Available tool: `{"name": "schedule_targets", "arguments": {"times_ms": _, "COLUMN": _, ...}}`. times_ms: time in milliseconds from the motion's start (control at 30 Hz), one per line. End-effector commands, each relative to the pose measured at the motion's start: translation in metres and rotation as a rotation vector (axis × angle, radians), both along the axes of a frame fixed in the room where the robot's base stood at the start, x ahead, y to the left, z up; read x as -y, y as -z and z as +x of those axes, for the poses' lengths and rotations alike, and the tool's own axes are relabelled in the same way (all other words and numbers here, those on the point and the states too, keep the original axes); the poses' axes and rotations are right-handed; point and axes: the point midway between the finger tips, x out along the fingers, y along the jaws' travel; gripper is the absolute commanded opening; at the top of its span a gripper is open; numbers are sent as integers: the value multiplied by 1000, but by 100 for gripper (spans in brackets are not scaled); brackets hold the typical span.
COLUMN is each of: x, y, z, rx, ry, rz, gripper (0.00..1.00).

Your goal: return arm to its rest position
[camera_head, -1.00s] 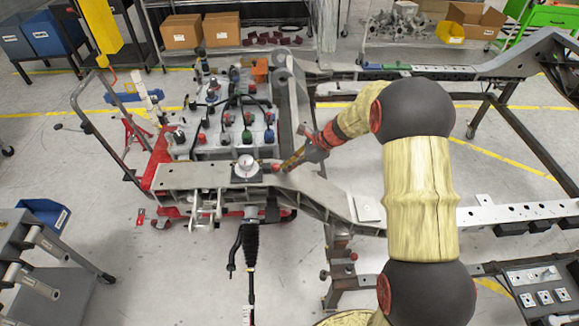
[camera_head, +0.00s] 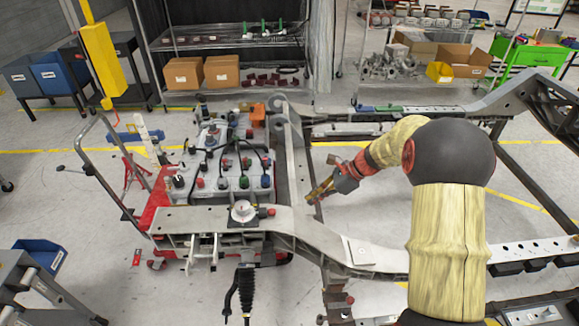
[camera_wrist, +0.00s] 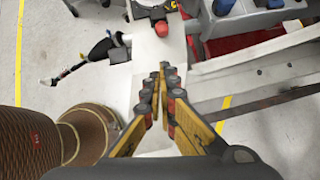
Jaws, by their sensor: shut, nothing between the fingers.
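My arm reaches in from the right in the head view, in a tan sleeve with dark round joints. My gripper (camera_head: 318,193) is shut and empty, a little above the chassis rail, to the right of the white round dial part (camera_head: 242,211). In the wrist view my gripper's yellow fingers (camera_wrist: 165,75) come together at the tips with nothing between them. The pale chassis rail (camera_head: 190,219) lies below and beyond them. A red knob (camera_wrist: 161,29) shows just past the fingertips in the wrist view.
The chassis frame (camera_head: 520,248) spans the middle and right. A red-based cart (camera_head: 160,190) with several knobs and cables stands at the left. A blue bin (camera_head: 38,256) and grey stand are at lower left. Shelves with boxes (camera_head: 222,71) line the back. Grey floor is open at left.

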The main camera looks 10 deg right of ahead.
Motion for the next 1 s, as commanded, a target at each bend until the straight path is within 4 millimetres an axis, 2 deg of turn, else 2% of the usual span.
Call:
{"name": "schedule_targets", "arguments": {"times_ms": 267, "x": 1, "y": 0, "z": 0, "rx": 46, "ry": -59, "rz": -23, "gripper": 0}}
{"name": "schedule_targets", "arguments": {"times_ms": 367, "x": 4, "y": 10, "z": -10, "rx": 86, "ry": -159, "rz": -71, "gripper": 0}}
{"name": "schedule_targets", "arguments": {"times_ms": 467, "x": 5, "y": 29, "z": -39, "rx": 104, "ry": -303, "rz": -126, "gripper": 0}}
{"name": "schedule_targets", "arguments": {"times_ms": 567, "x": 8, "y": 26, "z": -71, "rx": 146, "ry": -468, "rz": -199, "gripper": 0}}
{"name": "schedule_targets", "arguments": {"times_ms": 767, "x": 3, "y": -4, "z": -126, "rx": 243, "ry": -787, "rz": -341, "gripper": 0}}
{"name": "schedule_targets", "arguments": {"times_ms": 1000, "x": -9, "y": -57, "z": -193, "rx": 370, "ry": -1174, "rz": -534, "gripper": 0}}
